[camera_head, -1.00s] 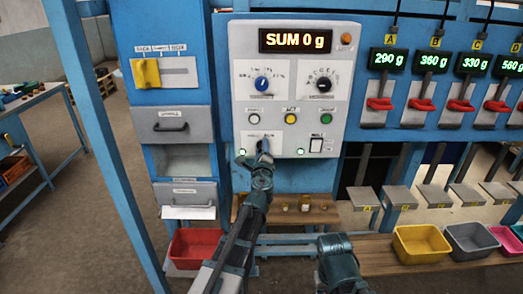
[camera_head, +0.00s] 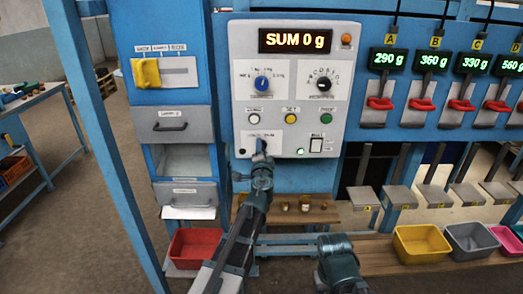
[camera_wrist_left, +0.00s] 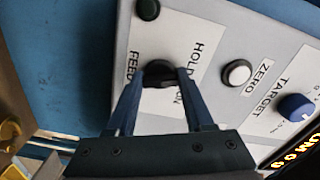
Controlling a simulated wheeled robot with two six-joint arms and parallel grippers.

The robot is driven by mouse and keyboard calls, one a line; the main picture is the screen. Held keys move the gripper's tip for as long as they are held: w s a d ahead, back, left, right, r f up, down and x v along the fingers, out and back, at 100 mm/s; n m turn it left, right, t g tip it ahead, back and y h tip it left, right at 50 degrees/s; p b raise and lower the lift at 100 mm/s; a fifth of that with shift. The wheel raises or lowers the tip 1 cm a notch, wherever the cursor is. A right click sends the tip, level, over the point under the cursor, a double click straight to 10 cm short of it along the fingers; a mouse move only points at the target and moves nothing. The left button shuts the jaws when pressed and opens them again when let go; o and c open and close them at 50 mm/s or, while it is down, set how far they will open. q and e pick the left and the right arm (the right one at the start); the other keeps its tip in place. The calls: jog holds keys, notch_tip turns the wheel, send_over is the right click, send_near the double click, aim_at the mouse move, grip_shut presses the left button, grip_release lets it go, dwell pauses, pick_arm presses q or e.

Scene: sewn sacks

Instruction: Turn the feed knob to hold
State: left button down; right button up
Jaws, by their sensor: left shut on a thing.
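The black feed knob (camera_wrist_left: 158,73) is on the grey panel (camera_head: 238,80). The labels FEED (camera_wrist_left: 132,68) and HOLD (camera_wrist_left: 197,50) are beside it, with a partly covered second label. My left gripper (camera_head: 261,146) is at the panel's lower left. In the left wrist view its two fingers stand on either side of the knob, shut on it. The fingers cover part of the knob, and I cannot tell which label it points to.
The zero button (camera_wrist_left: 237,73) and blue target knob (camera_wrist_left: 295,107) are close by. The display (camera_head: 295,40) reads SUM 0 g. A lit green lamp (camera_head: 300,152) and white switch (camera_head: 316,145) are to the right. A red tray (camera_head: 193,248) stands below left.

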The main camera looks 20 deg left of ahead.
pick_arm(q)
jog(key=shift+s+n, duration=0.1)
jog(key=shift+n, duration=1)
jog(key=shift+c, duration=1.4)
grip_release()
